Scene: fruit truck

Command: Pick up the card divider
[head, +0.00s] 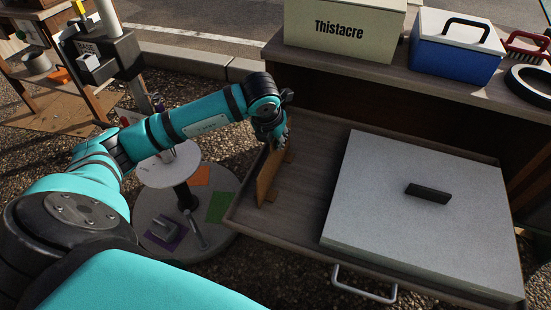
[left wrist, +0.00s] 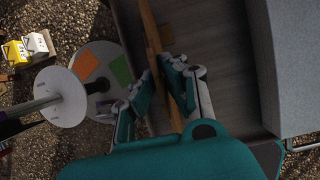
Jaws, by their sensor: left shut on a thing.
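The card divider (head: 266,178) is a thin brown wooden panel with small feet. It stands upright in the left part of the open drawer (head: 309,163). My left gripper (head: 274,140) is over its top edge and shut on it. In the left wrist view the divider (left wrist: 151,30) runs as a narrow strip between the fingers of my left gripper (left wrist: 157,72). The fingers hide part of its top edge. I cannot tell whether its feet touch the drawer floor. My right gripper is not in view.
A large grey-white lidded box (head: 400,240) with a dark handle fills the drawer's right side. Above are a Thistacre box (head: 340,35), a blue cooler (head: 455,58) and a black ring (head: 528,88). A round stand (head: 170,165) is left of the drawer.

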